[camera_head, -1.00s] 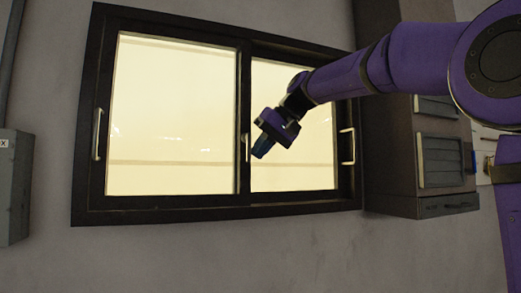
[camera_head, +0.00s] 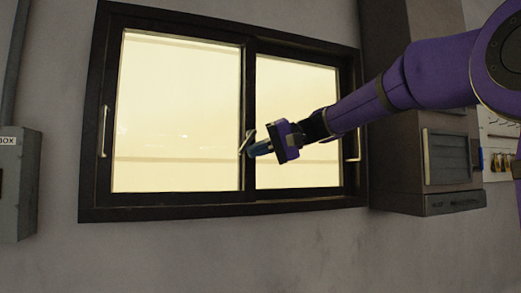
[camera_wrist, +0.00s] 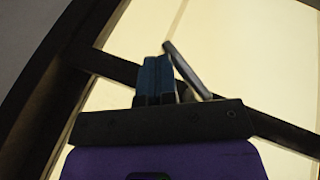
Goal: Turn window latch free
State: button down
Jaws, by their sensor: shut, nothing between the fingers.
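The dark-framed window (camera_head: 160,208) has two bright panes. Its small pale latch (camera_head: 246,140) is on the middle upright and leans, with its top to the right. In the wrist view the latch shows as a slanted grey bar (camera_wrist: 187,70) just right of the fingertips. My gripper (camera_head: 254,150) is at the latch, its blue fingers pointing left. In the wrist view my gripper (camera_wrist: 158,62) has its two fingers together with nothing between them.
Upright pull handles are on the left side (camera_head: 104,131) and right side (camera_head: 357,145) of the frame. A grey box (camera_head: 18,185) is on the wall at left. A dark cabinet (camera_head: 400,190) stands close to the window's right. The wall below the window is clear.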

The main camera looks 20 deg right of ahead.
aim_at(255, 165)
jog(key=a+m+t+y, duration=0.1)
jog(key=y, duration=0.1)
jog(key=m+y, duration=0.1)
jog(key=y, duration=0.1)
jog(key=a+m+t+y, duration=0.1)
jog(key=y, duration=0.1)
jog(key=shift+a+r+t+y, duration=0.3)
jog(key=shift+f, duration=0.1)
jog(key=shift+d+f, duration=0.15)
jog(key=shift+f, duration=0.1)
jog(key=f, duration=0.1)
jog(key=d+f, duration=0.1)
jog(key=f, duration=0.1)
jog(key=shift+s+d+f, duration=0.2)
jog(key=shift+d+f, duration=0.05)
jog(key=shift+d, duration=0.15)
jog(key=v, duration=0.9)
jog(key=shift+r, duration=0.3)
